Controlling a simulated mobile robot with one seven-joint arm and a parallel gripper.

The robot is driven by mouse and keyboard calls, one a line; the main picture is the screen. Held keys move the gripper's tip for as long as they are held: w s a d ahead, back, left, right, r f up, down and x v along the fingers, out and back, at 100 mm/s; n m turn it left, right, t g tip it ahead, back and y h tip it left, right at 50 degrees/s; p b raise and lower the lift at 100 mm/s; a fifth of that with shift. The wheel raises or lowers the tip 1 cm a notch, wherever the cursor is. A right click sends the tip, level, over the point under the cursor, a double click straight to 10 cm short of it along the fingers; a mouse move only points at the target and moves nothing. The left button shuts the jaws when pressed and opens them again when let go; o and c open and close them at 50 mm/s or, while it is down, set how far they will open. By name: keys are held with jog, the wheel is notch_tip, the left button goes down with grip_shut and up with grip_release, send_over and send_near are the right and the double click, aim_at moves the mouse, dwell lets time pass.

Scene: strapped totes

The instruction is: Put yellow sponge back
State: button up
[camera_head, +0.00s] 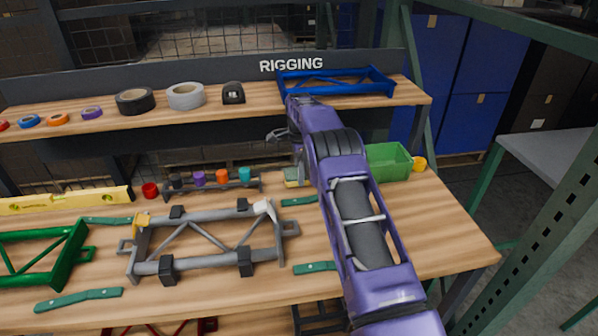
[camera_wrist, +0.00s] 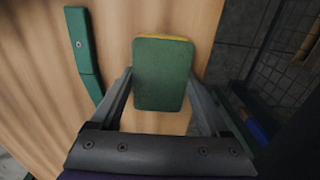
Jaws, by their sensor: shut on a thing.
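The sponge (camera_wrist: 163,75) has a green face and a thin yellow edge and sits between my two fingers in the wrist view. My gripper (camera_wrist: 161,90) is shut on it, one finger along each side. Wood lies below it; whether the sponge touches the wood I cannot tell. In the head view, the sponge (camera_head: 292,178) shows as a small green-yellow patch near the back of the lower bench, left of my purple arm. My arm hides part of that area, and the fingertips are hard to make out there.
A green bin (camera_head: 388,162) and a small yellow item (camera_head: 419,164) stand right of my arm. A rack of colored pieces (camera_head: 213,183) is to the left. A grey frame (camera_head: 208,240) and green straps (camera_head: 316,267) lie in front. The upper shelf (camera_head: 60,121) holds tape rolls and a blue frame (camera_head: 336,82).

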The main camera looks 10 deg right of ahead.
jog(key=shift+f, duration=0.15)
jog(key=o, duration=1)
jog(key=shift+o, duration=0.2)
notch_tip(320, 180, up, 12)
jog(key=p, duration=0.1)
jog(key=shift+r, duration=0.2)
jog(key=shift+a, duration=0.1)
